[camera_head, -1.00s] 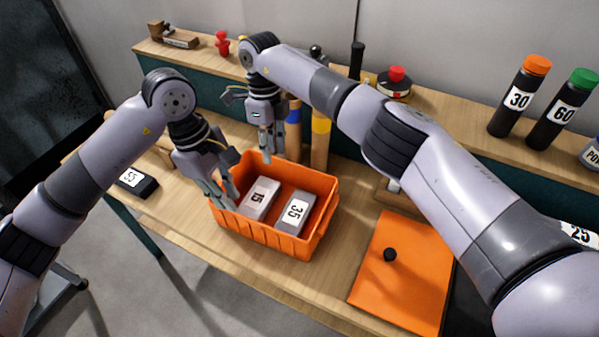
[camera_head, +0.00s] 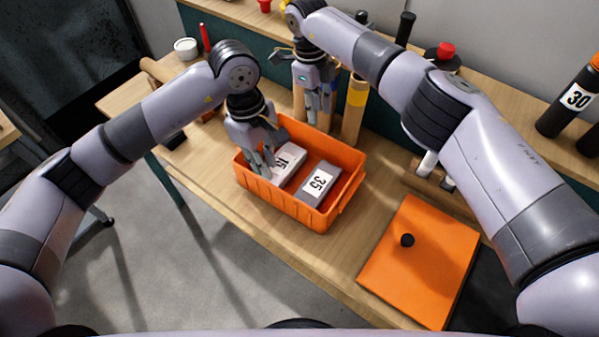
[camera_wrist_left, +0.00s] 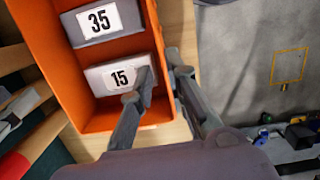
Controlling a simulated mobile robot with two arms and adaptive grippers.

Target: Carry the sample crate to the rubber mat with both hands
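The sample crate is an orange open bin (camera_head: 286,207) on the wooden bench. It holds a block marked 15 (camera_head: 287,163) and a block marked 35 (camera_head: 318,182). My left gripper (camera_head: 262,164) is at the crate's left end. In the left wrist view its fingers (camera_wrist_left: 160,85) are apart, one inside the crate (camera_wrist_left: 47,45) and one outside the wall. My right gripper (camera_head: 312,115) points down at the far side of the crate; its finger gap is unclear. A dark flat surface (camera_head: 482,290), possibly the rubber mat, lies right of the orange panel, partly hidden by my right arm.
Upright cylinders, one yellow-banded (camera_head: 354,105), stand close behind the crate. A small rack (camera_head: 428,172) stands to the right. Bare bench (camera_head: 347,228) separates crate and panel.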

